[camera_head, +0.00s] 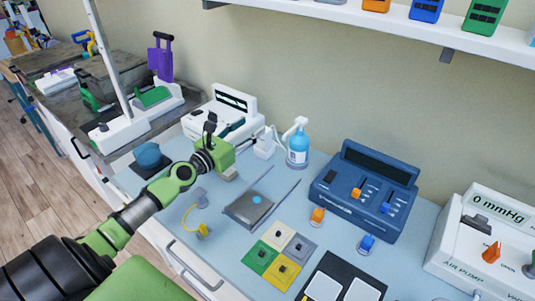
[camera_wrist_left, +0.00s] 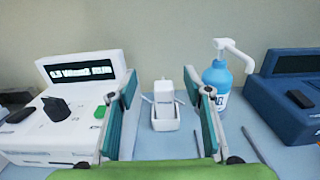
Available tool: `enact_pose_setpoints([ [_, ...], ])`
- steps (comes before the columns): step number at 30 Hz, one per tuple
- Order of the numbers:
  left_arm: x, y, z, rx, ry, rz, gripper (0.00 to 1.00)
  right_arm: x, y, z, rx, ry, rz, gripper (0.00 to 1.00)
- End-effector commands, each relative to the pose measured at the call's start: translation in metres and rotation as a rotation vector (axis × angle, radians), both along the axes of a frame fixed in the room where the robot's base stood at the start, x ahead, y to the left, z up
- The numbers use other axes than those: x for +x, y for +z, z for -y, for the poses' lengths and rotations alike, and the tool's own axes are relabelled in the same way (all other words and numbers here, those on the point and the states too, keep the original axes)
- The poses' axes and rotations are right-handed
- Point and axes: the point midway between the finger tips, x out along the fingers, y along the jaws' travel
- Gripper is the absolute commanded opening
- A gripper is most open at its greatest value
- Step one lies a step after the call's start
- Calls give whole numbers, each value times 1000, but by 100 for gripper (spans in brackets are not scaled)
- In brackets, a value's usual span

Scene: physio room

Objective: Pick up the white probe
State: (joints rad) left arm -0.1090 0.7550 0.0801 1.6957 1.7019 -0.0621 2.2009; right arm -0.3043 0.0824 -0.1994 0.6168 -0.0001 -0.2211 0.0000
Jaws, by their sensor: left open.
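The white probe (camera_wrist_left: 163,90) appears to sit upright in a small white holder (camera_wrist_left: 166,124) on the blue-grey worktop; where probe ends and holder begins is hard to tell. In the head view the white piece (camera_head: 265,143) shows just beyond my left gripper (camera_head: 249,138). My left gripper is open and empty. In the left wrist view its fingers (camera_wrist_left: 161,84) frame the probe and holder from left and right, with a visible gap on each side. The probe appears ahead of the fingertips; contact is not visible. My right gripper is not in view.
A white display unit (camera_wrist_left: 75,110) stands close left of the fingers. A blue pump bottle (camera_head: 298,148) stands close right of the holder, and a blue console (camera_head: 364,190) further right. A grey plate (camera_head: 248,210) and coloured pads (camera_head: 281,272) lie in front. A shelf (camera_head: 400,25) hangs above.

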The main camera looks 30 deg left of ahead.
Motion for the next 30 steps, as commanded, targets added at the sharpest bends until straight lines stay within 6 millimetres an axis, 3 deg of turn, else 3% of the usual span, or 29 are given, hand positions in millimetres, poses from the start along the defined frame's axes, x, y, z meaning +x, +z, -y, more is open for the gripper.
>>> enact_pose_setpoints([
  [1, 0, -25, 0, 1, 0, 0, 46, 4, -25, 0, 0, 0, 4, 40],
  [6, 0, -44, 0, 1, 0, 0, 46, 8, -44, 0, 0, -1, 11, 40],
  [20, 28, -45, 3, 0, 0, 1, 46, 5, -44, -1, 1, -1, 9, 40],
  [30, 68, -49, 9, 1, 0, 2, 46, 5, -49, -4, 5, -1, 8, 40],
])
